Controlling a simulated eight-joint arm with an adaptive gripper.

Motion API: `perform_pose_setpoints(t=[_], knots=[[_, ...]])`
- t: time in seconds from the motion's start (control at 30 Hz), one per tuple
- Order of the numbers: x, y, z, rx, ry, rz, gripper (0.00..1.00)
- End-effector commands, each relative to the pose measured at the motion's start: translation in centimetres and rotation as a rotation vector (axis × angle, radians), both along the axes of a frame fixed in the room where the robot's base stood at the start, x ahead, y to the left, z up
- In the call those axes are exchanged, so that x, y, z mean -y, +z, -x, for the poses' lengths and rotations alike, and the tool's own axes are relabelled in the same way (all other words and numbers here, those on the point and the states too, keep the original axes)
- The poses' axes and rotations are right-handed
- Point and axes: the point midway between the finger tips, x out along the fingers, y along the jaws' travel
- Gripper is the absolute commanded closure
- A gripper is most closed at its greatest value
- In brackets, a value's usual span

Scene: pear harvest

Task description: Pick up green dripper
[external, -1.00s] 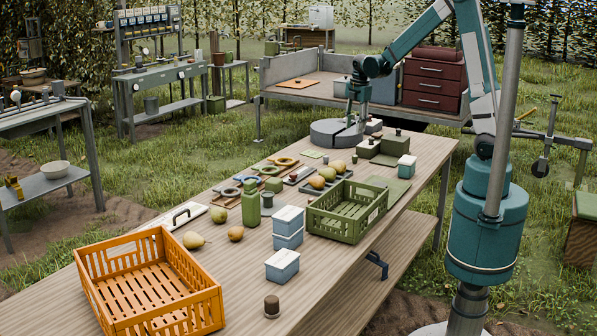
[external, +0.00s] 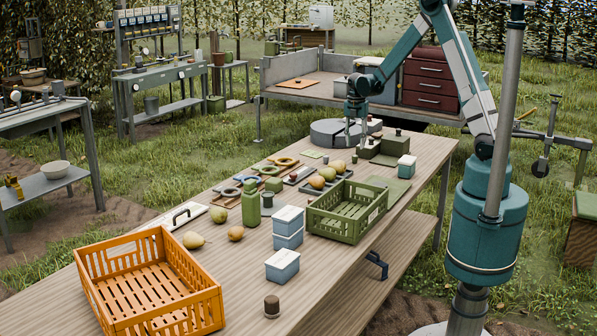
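My gripper (external: 356,141) points down over the far part of the wooden table, in front of the grey round disc. Its two fingers look apart, with nothing visible between them. Just right of the fingertips is a low green block with a dark knob (external: 368,150); I cannot tell whether they touch. I cannot tell for sure which thing is the green dripper.
A green crate (external: 347,225) and an orange crate (external: 150,283) stand on the table (external: 225,255). Pears, white-lidded blue boxes (external: 283,266) and several ring-shaped tools lie between. A grey round disc (external: 335,132) is behind my gripper.

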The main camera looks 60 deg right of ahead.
Motion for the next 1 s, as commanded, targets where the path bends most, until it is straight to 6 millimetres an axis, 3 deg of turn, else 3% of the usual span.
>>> perform_pose_setpoints(t=[0.27, 0.6, 1.0], knots=[[0.0, -0.4, 0.0, 0.0, -0.001, 0.0, 0.64], [0.0, -2.5, 0.0, 0.0, -0.001, 0.0, 0.64], [0.0, -2.8, 0.0, 0.0, -0.001, 0.0, 0.64]])
